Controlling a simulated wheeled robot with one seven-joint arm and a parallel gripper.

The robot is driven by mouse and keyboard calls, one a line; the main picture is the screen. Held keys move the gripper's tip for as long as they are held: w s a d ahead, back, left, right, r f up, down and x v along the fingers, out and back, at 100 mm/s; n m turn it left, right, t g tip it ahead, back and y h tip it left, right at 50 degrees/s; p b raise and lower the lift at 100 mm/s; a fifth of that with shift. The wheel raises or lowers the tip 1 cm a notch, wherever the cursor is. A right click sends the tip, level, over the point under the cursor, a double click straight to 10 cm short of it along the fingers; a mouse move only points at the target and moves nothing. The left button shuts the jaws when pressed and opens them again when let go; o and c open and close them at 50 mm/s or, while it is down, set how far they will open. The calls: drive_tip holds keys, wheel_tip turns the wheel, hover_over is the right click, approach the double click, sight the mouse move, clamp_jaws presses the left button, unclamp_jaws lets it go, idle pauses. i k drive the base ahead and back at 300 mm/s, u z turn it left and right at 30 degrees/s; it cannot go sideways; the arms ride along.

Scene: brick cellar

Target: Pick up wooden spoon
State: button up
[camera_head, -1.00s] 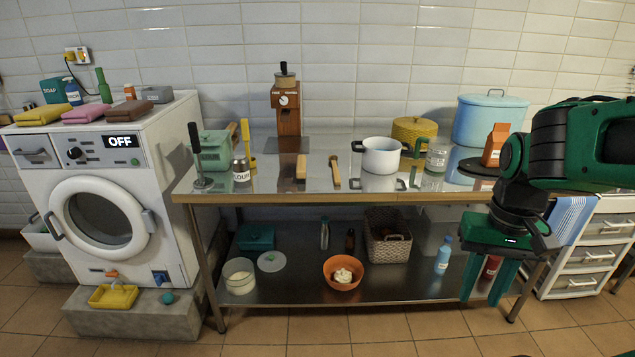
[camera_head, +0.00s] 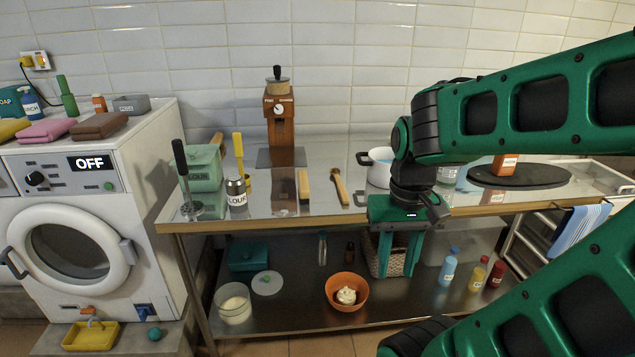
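The wooden spoon (camera_head: 340,187) lies on the metal table top (camera_head: 255,209) near its front edge, with its round head toward the wall and its handle toward me. My gripper (camera_head: 397,272) points down to the right of the spoon, in front of the table's edge in the picture. Its two green fingers are apart with nothing between them. The spoon is fully visible and apart from the gripper.
A wooden block-like item (camera_head: 304,186) lies just left of the spoon. A white pot (camera_head: 378,168) stands to its right, partly hidden by my arm. A grinder (camera_head: 280,120) stands behind. The lower shelf holds an orange bowl (camera_head: 346,292) and several bottles.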

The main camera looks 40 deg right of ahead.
sight(335, 172)
drive_tip(key=z, duration=0.35)
drive_tip(key=i, duration=0.85)
drive_tip(key=z, duration=0.6)
